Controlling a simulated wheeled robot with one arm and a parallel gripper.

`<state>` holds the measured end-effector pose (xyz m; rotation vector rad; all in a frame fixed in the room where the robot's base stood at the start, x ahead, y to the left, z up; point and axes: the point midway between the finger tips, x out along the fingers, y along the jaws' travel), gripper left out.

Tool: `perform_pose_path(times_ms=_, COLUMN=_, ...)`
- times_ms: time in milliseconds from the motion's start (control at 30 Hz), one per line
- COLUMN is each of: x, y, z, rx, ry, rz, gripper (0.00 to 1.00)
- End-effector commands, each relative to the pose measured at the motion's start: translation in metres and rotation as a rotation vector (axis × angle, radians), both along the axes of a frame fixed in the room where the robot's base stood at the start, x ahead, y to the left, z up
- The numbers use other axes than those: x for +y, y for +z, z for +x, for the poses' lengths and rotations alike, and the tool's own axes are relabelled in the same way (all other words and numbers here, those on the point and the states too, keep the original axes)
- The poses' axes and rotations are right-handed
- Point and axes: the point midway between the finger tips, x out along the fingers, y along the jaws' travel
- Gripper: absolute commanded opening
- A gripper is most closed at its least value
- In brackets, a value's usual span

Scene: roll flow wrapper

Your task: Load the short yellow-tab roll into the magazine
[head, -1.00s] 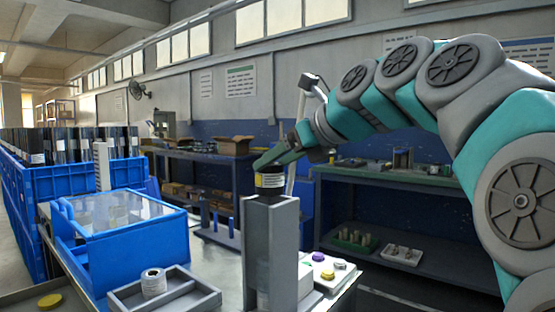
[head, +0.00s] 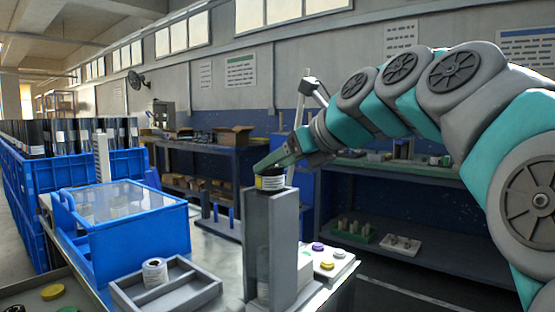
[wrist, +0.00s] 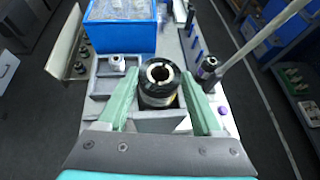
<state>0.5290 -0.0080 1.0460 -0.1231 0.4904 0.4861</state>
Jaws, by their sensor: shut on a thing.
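A short black roll with a pale label and a yellow band (head: 270,183) is at the top of the tall grey magazine (head: 285,240). My gripper (head: 274,168) is shut on this roll from above. In the wrist view the black roll (wrist: 160,74) stands between my two green fingers (wrist: 162,105), its pale core facing the camera. The roll's lower part seems to be at the magazine's mouth; how far in it sits I cannot tell. The magazine's front has a slot, and something dim shows low inside it.
A blue box with a clear lid (head: 135,200) stands left of the magazine. A grey divided tray (head: 190,290) with a white roll (head: 155,272) is in front. A button panel (head: 328,262) is to the right. Blue crates of dark rolls (head: 35,190) line the far left.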

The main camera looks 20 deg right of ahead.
Motion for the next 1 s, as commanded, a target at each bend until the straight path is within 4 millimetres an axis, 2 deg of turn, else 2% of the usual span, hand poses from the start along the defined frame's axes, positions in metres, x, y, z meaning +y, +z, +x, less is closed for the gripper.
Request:
perform_pose_path(times_ms=733, x=0.0, y=-0.011, z=0.0, rx=-0.001, ry=-0.001, rz=0.0, gripper=0.03)
perform_pose_path(times_ms=767, x=0.0, y=-0.011, z=0.0, rx=-0.001, ry=-0.001, rz=0.0, gripper=0.68)
perform_pose_path(times_ms=1000, x=0.0, y=-0.011, z=0.0, rx=0.0, ry=-0.001, rz=0.0, gripper=0.95)
